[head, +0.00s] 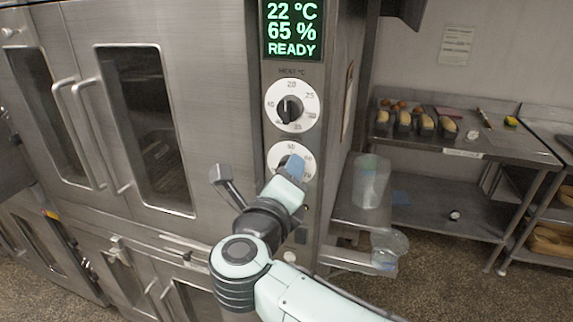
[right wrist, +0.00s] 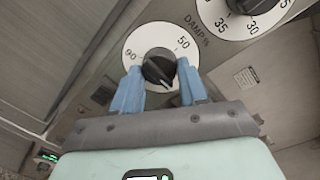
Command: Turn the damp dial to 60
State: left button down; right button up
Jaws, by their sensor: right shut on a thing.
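The damp dial (head: 278,154) is a white round plate on the steel oven's control column, below the heat dial (head: 290,105). My right gripper (head: 291,168) covers much of it in the head view. In the right wrist view the damp dial's plate (right wrist: 133,46) shows the marks 50 and 90, and its black knob (right wrist: 158,66) sits between the blue fingers of my right gripper (right wrist: 160,70). The gripper is shut on the knob. The display (head: 291,28) above reads 22 °C, 65 % and READY. My left gripper is not in view.
Oven doors with long bar handles (head: 85,135) stand left of the dials. Right of the column are a clear container (head: 371,182) on a shelf and a steel table (head: 455,149) with loaf tins.

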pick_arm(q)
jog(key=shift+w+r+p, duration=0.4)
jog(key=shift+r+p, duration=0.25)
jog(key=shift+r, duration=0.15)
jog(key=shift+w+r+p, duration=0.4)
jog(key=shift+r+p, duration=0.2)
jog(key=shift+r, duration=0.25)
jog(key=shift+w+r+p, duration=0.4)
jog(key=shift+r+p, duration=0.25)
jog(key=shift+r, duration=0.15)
pick_arm(e)
jog(key=shift+r+n+h, duration=0.15)
jog(key=shift+n+h, duration=0.15)
jog(key=shift+n, duration=2.5)
jog(key=o, duration=1.1)
jog(key=shift+c, duration=0.2)
jog(key=shift+s+a, duration=0.1)
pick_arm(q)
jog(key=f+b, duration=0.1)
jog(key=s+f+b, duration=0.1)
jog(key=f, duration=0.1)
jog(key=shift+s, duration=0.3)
pick_arm(e)
jog(key=v, duration=1.3)
jog(key=shift+r, duration=0.2)
